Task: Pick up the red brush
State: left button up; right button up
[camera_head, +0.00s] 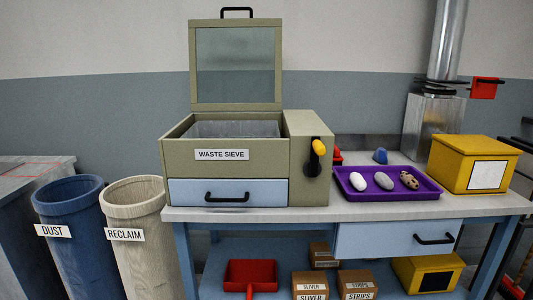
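A small red object (337,156) shows on the bench behind the right side of the waste sieve, next to the black crank. Most of it is hidden, so I cannot tell for sure whether it is the red brush. A red dustpan-like scoop (250,271) with a short handle lies on the lower shelf. Neither of my grippers is in view.
The waste sieve (185,158) stands on the bench with its lid raised. Right of it are a purple tray (395,193) with three lumps, a blue lump (380,156) and a yellow box (460,168). Dust (65,265) and reclaim (140,265) bins stand left.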

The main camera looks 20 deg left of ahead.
aim_at(338, 159)
jog(key=z, duration=1.65)
jog(key=i, duration=1.15)
jog(key=u, duration=2.45)
